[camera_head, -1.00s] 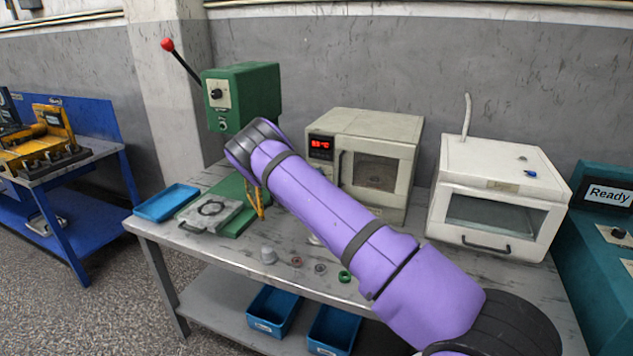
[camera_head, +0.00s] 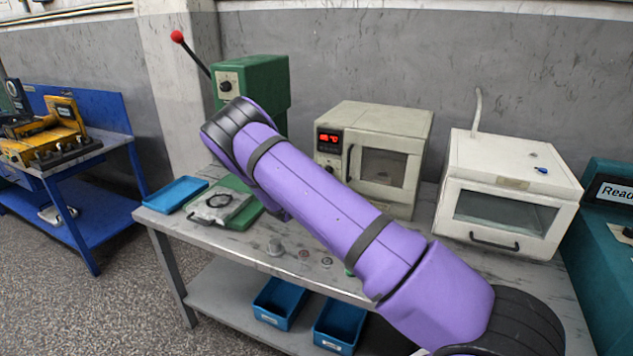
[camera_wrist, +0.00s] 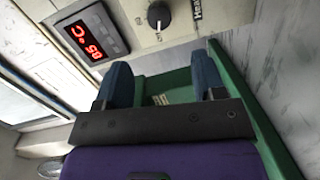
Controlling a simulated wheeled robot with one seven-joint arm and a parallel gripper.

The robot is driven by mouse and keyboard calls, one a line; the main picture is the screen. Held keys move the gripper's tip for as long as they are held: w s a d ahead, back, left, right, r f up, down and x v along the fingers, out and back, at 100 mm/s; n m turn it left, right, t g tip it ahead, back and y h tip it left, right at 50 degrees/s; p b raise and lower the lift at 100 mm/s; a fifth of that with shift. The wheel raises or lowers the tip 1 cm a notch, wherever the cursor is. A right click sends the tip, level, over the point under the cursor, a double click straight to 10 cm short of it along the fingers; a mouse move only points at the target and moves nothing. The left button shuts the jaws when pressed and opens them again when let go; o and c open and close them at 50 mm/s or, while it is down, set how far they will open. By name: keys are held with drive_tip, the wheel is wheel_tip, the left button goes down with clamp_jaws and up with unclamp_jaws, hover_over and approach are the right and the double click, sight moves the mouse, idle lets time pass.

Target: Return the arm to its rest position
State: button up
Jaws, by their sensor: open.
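My arm (camera_head: 330,210), purple with dark bands, reaches from the lower right across the table in the head view. Its forearm end hides part of the green press (camera_head: 262,85). My gripper is hidden behind the arm in the head view. In the wrist view my gripper (camera_wrist: 163,85) shows two blue fingers spread apart with nothing between them. Beyond the fingers are the green press base (camera_wrist: 175,85) and a panel with a black knob (camera_wrist: 158,15). A red digital display (camera_wrist: 90,35) is at the upper left of that view.
On the grey table (camera_head: 180,222) are a blue tray (camera_head: 176,194), a metal plate (camera_head: 218,204), an oven with a red display (camera_head: 375,150), a white windowed box (camera_head: 505,190) and small parts (camera_head: 304,254). Blue bins (camera_head: 278,303) sit on the lower shelf.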

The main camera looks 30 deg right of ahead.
drive_tip(key=shift+s+a, duration=0.2)
drive_tip(key=shift+a, duration=0.1)
drive_tip(key=shift+r, duration=0.1)
